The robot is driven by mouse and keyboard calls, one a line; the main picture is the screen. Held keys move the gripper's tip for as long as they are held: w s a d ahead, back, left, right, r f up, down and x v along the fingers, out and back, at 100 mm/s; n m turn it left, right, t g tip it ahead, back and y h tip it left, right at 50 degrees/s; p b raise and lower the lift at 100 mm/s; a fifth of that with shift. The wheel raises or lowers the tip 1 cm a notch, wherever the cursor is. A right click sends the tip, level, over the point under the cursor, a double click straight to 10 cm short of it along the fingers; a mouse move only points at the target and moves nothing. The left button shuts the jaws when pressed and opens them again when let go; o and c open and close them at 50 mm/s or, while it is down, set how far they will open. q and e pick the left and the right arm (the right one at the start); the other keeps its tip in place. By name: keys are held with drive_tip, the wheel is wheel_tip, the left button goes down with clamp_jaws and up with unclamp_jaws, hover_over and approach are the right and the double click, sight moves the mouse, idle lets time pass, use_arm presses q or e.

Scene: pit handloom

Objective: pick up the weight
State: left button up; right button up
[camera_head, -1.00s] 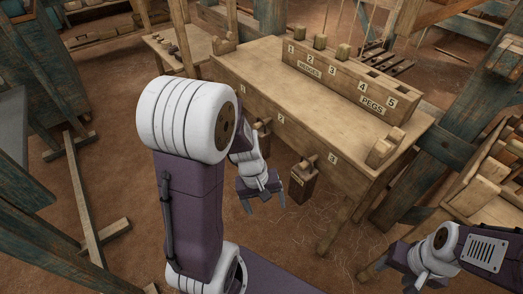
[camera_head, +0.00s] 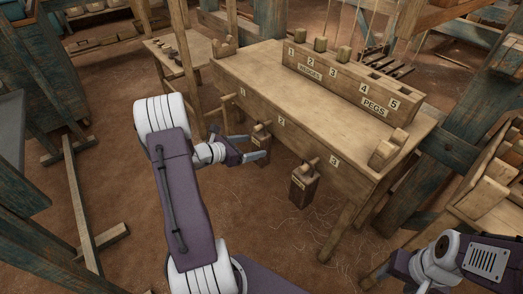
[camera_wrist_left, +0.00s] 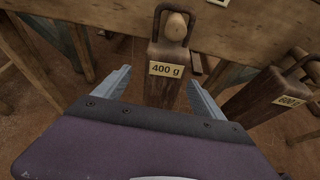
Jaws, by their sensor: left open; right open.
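A brown block weight labelled 400 g (camera_wrist_left: 162,90), with a looped handle on top, is upright at the bench front; it also shows in the head view (camera_head: 262,143). My left gripper (camera_head: 252,147) is open and points at this weight. In the left wrist view the weight's body appears between the two fingertips (camera_wrist_left: 158,80); neither finger is shut on it, and I cannot tell how far it reaches between them. A second weight, labelled 600 g (camera_wrist_left: 262,98), is to the right, also seen in the head view (camera_head: 304,185). My right gripper (camera_head: 392,268) is at lower right, its fingers partly cut off.
The wooden bench (camera_head: 250,75) has numbers 1, 2 and 3 on its front edge. A rack (camera_head: 350,85) marked WEDGES and PEGS stands on top. A small side table (camera_head: 165,45) is at upper left. Blue loom posts (camera_head: 450,145) stand at right.

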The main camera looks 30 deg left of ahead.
use_arm(q)
drive_tip(key=b+x, duration=0.3)
drive_tip(key=x, duration=0.1)
drive_tip(key=shift+w+d+f, duration=0.1)
drive_tip(key=shift+f, duration=0.15)
drive_tip(key=shift+w+d+f, duration=0.1)
drive_tip(key=shift+w+d, duration=0.05)
drive_tip(key=shift+w, duration=0.3)
clamp_jaws()
drive_tip(key=shift+r+p, duration=0.65)
drive_tip(key=shift+r, duration=0.25)
drive_tip(key=shift+s+r+p, duration=0.2)
drive_tip(key=shift+s+p, duration=0.1)
drive_tip(key=p, duration=0.6)
approach(255, 142)
drive_tip(key=s+a+f, duration=0.2)
drive_tip(key=s+f, duration=0.3)
drive_tip(key=shift+s+a+f, duration=0.2)
drive_tip(key=shift+s+a, duration=0.05)
drive_tip(key=shift+s, duration=0.15)
